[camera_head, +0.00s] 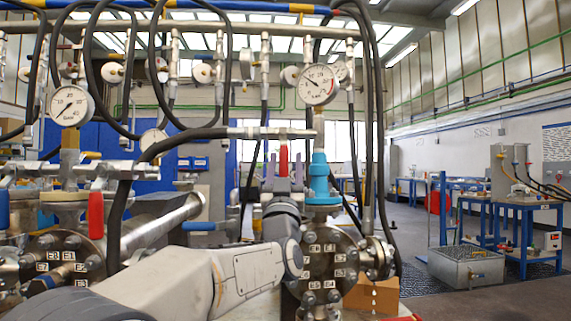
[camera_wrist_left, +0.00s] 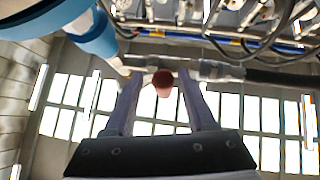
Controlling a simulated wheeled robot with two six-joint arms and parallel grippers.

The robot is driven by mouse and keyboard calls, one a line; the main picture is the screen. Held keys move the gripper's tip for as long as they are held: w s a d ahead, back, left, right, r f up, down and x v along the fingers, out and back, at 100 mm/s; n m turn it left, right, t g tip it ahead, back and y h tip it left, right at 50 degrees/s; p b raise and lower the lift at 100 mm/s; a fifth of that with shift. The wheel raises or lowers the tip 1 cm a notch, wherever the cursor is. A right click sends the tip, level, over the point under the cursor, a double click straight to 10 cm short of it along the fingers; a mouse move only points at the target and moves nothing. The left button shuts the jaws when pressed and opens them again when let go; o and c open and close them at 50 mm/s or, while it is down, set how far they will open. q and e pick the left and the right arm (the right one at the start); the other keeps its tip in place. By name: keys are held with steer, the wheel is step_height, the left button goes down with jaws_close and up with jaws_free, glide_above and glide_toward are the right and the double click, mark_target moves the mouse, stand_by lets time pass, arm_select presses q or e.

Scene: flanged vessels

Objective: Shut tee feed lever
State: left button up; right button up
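A red lever (camera_head: 283,160) hangs down from a horizontal metal pipe (camera_head: 262,132) in the middle of the head view. I cannot read a label saying it is the tee feed lever. My left gripper (camera_head: 284,164) points upward, with one finger on each side of this lever. In the left wrist view, the lever's rounded red end (camera_wrist_left: 163,83) sits between the two spread fingertips (camera_wrist_left: 161,84). Gaps show on both sides, so the gripper is open and not clamped on it. My right gripper is in neither view.
A blue fitting (camera_head: 320,180) stands on a flanged vessel (camera_head: 328,262) close right of the gripper. Black hoses (camera_head: 369,150) hang beside it. Another red lever (camera_head: 95,215) and a pressure gauge (camera_head: 71,105) are at left. Open floor lies at right.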

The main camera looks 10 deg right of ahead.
arm_select(q)
steer(key=shift+a, duration=0.1)
steer(key=b+v, duration=0.1)
steer(key=v, duration=0.9)
steer(key=shift+s, duration=0.15)
steer(key=shift+f, duration=0.15)
